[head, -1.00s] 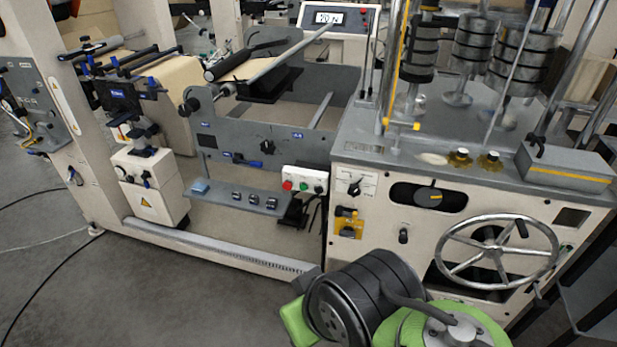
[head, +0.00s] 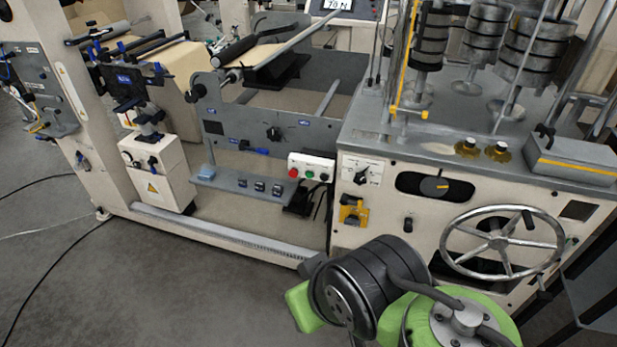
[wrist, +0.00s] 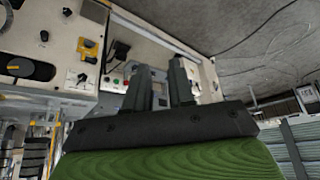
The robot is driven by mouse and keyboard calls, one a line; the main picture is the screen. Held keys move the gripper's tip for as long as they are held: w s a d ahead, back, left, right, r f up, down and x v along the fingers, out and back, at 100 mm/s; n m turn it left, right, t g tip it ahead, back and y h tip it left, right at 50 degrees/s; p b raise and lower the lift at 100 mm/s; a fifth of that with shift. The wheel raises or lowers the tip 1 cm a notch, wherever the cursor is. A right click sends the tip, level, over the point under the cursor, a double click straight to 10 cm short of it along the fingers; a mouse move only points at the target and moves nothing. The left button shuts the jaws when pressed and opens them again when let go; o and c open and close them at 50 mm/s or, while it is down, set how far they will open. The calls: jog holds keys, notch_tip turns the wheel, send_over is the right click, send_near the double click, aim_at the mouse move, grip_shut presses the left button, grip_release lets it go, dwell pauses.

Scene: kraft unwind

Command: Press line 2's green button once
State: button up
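A small white button box (head: 311,160) sits on the front of the grey machine frame, left of the handwheel cabinet. It carries a red button (head: 293,173), a green button (head: 309,175) and a dark knob or button (head: 323,177) in a row. No readable line number shows on it. In the wrist view the green button (wrist: 116,82) appears small, left of my fingers. My gripper (wrist: 160,66) shows two dark fingers with a gap between them, empty and apart from the box. The head view shows part of my arm, but not the fingers.
A grey shelf (head: 235,185) with small dark blocks juts out left of the box. The cabinet with a spoked handwheel (head: 501,243) and yellow bracket (head: 353,211) stands to the right. Grey floor (head: 180,290) is open at lower left; a cable lies there.

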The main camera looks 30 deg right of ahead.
grip_shut()
dwell(1.4)
